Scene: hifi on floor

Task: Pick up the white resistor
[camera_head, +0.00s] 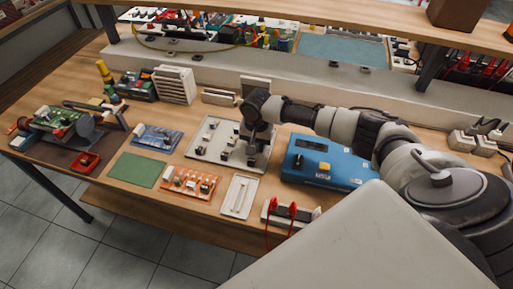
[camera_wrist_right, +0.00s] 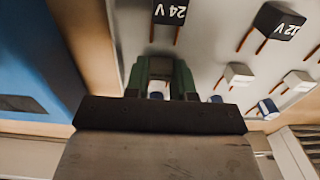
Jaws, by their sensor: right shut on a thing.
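My right gripper (camera_head: 254,150) points down over the right part of a pale component board (camera_head: 205,152) in the head view. In the right wrist view, its green fingers (camera_wrist_right: 165,82) are closed around a small whitish part with a blue patch (camera_wrist_right: 156,94), mostly hidden between them. I cannot tell for certain that it is the white resistor. White parts with copper legs (camera_wrist_right: 238,73) and (camera_wrist_right: 298,81) lie on the board to the side of the fingers, apart from them. My left gripper is not in view.
Black blocks marked 24 V (camera_wrist_right: 170,12) and 12 V (camera_wrist_right: 278,20) are on the board near the fingers. A blue device (camera_head: 325,162) stands right of the board. An orange board (camera_head: 190,182) and white tray (camera_head: 239,196) lie in front. A shelf (camera_head: 330,22) spans behind.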

